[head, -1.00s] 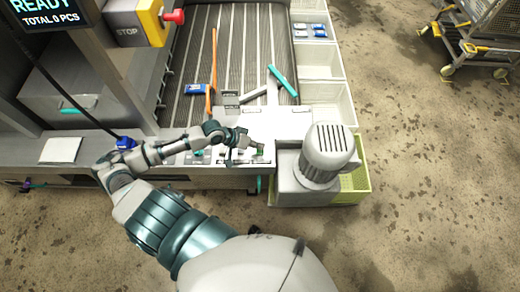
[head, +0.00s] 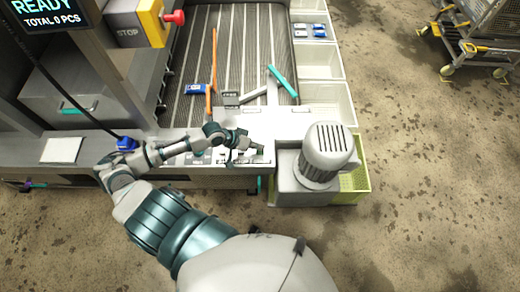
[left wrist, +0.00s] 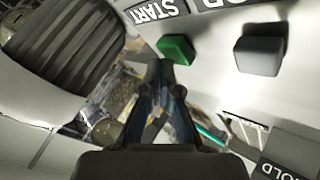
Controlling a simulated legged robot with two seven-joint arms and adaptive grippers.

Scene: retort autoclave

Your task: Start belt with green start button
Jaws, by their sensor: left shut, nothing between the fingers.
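The green start button (left wrist: 176,48) sits beside a START label on the light control panel in the left wrist view. In the head view it is a small green spot (head: 260,150), partly hidden by the gripper. My left gripper (head: 247,146) reaches over the panel from the left. In the left wrist view its fingers (left wrist: 160,68) are shut and empty, with the tips just beside the button's near edge. I cannot tell whether they touch it. The belt (head: 240,60) is dark and ribbed. My right gripper is not in view.
A grey square button (left wrist: 260,50) is beside the green one. A motor (head: 328,150) stands right of the panel. A red stop button (head: 175,16) is on a yellow box. Orange and teal strips and a blue pack (head: 194,89) lie around the belt. White bins (head: 320,60) line the right side.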

